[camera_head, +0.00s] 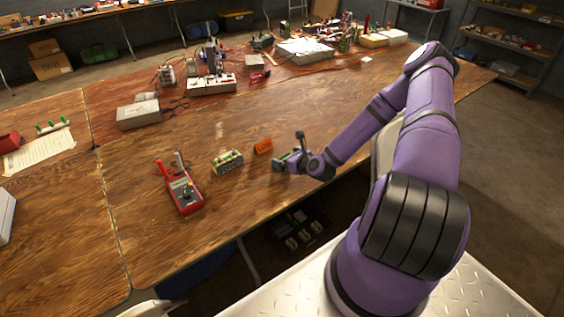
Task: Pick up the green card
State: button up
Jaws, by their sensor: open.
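A small dark green piece (279,165), apparently the green card, is at the tip of my gripper (288,161), low over the wooden table (200,120). The gripper is open. It is too small in view to tell whether the card lies between the fingers or just beside them, and my gripper partly hides it.
An orange block (263,146) sits just behind and left of my gripper. A pale block with a green top (227,161) and a red multimeter (184,192) stand further left. Cluttered electronics fill the back; the table's front edge is close.

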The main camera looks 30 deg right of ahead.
jog(key=shift+f+x, duration=0.2)
jog(key=shift+x, duration=2.5)
jog(key=shift+s, duration=0.1)
jog(key=c, duration=0.7)
